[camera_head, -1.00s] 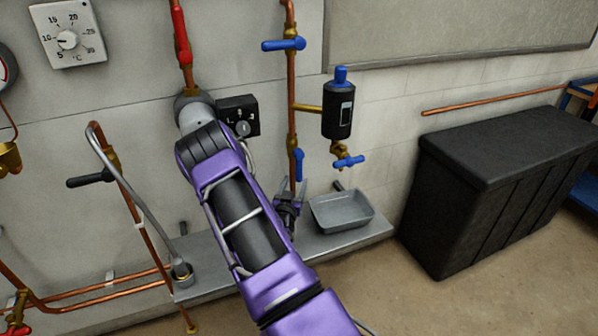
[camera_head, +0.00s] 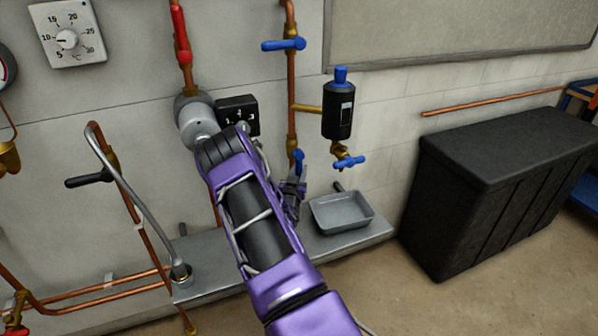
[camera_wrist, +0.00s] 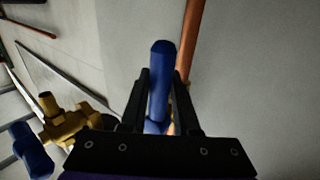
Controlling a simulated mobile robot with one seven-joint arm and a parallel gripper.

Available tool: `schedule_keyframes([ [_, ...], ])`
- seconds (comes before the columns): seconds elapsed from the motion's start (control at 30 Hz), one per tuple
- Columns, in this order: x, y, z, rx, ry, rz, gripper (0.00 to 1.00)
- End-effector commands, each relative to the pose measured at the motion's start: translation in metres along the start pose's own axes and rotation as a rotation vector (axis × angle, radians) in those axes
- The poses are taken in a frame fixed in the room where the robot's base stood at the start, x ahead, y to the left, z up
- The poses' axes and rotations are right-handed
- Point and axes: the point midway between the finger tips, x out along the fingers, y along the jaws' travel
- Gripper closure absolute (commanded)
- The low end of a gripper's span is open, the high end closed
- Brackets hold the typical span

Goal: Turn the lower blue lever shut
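The lower blue lever (camera_head: 299,157) is on the vertical copper pipe and hangs down along it, its lower part hidden by my gripper in the head view. In the wrist view the blue lever (camera_wrist: 160,75) stands between the two dark fingers of my gripper (camera_wrist: 161,80), with narrow gaps beside it. My gripper (camera_head: 294,183) is open around the lever, just below its pivot in the head view. The upper blue lever (camera_head: 284,44) lies crosswise on the same pipe.
A black cylinder (camera_head: 337,112) with a blue-handled drain valve (camera_head: 348,162) is right of the pipe; that valve also shows in the wrist view (camera_wrist: 75,122). A grey tray (camera_head: 341,213) sits on the ledge below. A small black box (camera_head: 238,114) is left of the pipe.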

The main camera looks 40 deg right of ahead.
Motion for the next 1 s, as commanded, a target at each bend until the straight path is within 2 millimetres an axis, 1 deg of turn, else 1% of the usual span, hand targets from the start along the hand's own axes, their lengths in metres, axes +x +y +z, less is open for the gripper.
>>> schedule_keyframes([
  [0.03,-0.0001,0.0000,0.0000,0.000,0.000,0.000,0.86],
  [0.1,-0.0001,0.0000,0.0000,0.000,0.000,0.000,0.98],
  [0.13,-0.0002,0.0000,0.0001,0.000,0.000,0.000,1.00],
  [1.0,-0.0004,0.0000,0.0003,0.000,-0.001,0.000,1.00],
])
